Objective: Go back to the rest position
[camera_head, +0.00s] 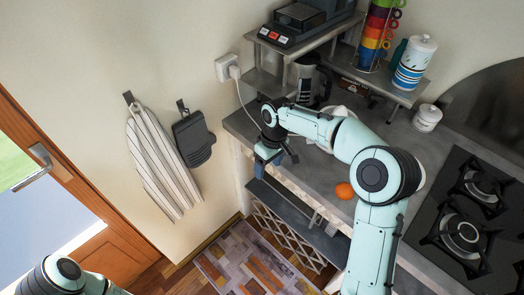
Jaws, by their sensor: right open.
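My right arm reaches from the bottom right over the masonry counter (318,178), bent at the elbow. My right gripper (274,165) hangs at the counter's left front edge, pointing down, with its blue fingers apart. I see nothing between them. Only a shoulder part of my left arm shows in the bottom left corner. My left gripper is outside the view.
An orange fruit (345,191) lies on the counter beside my right forearm. A French press (307,78) stands under a shelf. A white canister (427,117) and a gas hob (462,225) are at right. A striped towel (158,160) hangs on the wall.

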